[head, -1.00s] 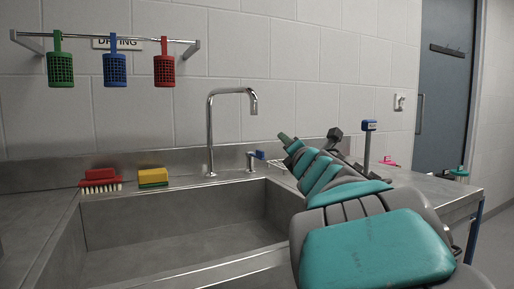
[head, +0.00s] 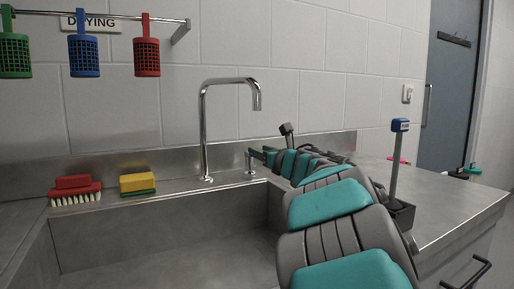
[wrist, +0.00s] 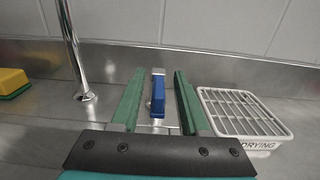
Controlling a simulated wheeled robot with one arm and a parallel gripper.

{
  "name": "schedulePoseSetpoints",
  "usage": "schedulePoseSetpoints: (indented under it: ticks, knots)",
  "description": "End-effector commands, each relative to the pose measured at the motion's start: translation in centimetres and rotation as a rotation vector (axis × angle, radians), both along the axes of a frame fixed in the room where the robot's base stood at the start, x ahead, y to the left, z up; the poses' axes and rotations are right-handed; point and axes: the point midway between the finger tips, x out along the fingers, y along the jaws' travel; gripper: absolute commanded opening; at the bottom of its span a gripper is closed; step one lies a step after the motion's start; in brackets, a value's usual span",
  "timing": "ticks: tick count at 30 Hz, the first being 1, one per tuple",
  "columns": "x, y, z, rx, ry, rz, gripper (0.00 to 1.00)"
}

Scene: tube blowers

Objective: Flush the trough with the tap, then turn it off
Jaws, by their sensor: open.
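The chrome tap spout (head: 204,130) stands behind the steel trough (head: 165,235); no water shows below its mouth. The bare foot of the spout is at the left in the wrist view (wrist: 75,60). The tap's blue lever (wrist: 158,95) lies between the two green fingers of my gripper (wrist: 159,75), with a gap on each side. My gripper is open and not clamped on it. In the head view my gripper (head: 256,153) is at the tap's small valve post, and the lever is hidden there. The trough's right part is hidden by my arm.
A red brush (head: 75,190) and a yellow-green sponge (head: 137,184) lie on the left ledge. A white drying rack (wrist: 245,115) sits close right of my gripper. Green, blue and red baskets (head: 84,57) hang on the wall rail. A blue-topped post (head: 396,160) stands right.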

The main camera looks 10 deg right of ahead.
Motion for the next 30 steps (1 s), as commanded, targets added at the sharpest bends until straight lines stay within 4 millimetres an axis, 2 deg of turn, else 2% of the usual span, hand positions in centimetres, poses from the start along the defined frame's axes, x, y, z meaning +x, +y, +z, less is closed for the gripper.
schedulePoseSetpoints:
  ticks: [7,19,30]
  knots:
    - [2.2,0.8,0.0,0.002,0.001,0.004,0.45]
    - [2.6,0.9,0.0,0.001,0.000,0.000,0.45]
    - [2.6,0.9,0.0,0.001,0.000,0.001,0.04]
